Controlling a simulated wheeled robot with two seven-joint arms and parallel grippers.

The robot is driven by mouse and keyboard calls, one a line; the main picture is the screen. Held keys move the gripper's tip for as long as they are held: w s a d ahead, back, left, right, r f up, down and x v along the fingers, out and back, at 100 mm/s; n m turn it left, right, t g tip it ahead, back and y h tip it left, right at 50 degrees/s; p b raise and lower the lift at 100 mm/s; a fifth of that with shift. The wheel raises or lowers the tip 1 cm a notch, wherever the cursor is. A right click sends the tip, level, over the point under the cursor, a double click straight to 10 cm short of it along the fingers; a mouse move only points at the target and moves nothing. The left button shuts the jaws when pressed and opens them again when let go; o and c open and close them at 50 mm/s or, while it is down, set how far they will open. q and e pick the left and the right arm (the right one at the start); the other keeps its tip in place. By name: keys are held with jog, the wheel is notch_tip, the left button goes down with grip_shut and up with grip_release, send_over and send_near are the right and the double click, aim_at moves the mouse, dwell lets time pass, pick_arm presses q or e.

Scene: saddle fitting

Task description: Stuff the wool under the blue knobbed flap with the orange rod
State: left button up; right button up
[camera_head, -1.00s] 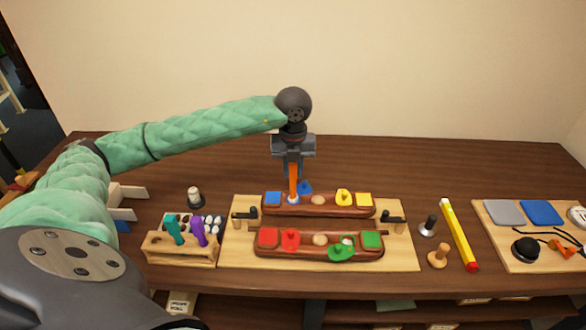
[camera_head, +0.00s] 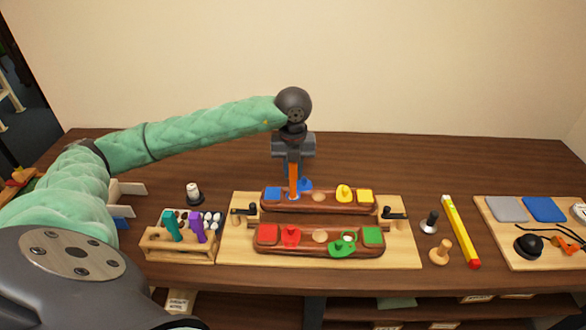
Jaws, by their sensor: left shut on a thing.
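My left gripper (camera_head: 293,163) is shut on the orange rod (camera_head: 293,182) and holds it upright, tip down, at the left part of the back wooden saddle bar (camera_head: 325,206). The rod's tip is at a pocket there; a little white shows around it, too small to tell how the wool lies. The blue knobbed flap (camera_head: 305,185) stands raised just behind and right of the rod, partly hidden by it. A blue square patch (camera_head: 273,194) lies left of the rod. My right gripper is not in view.
The front bar (camera_head: 263,251) carries a red flap (camera_head: 290,237) and a green flap (camera_head: 343,243). A yellow flap (camera_head: 343,193) is on the back bar. Black clamps (camera_head: 393,213) flank the board. A tool rack (camera_head: 180,247) stands left, a yellow bar (camera_head: 460,232) right.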

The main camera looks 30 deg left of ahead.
pick_arm(q)
jog(key=shift+f+b, duration=0.4)
jog(key=shift+b, duration=0.15)
dwell(1.4)
jog(key=shift+r, duration=0.15)
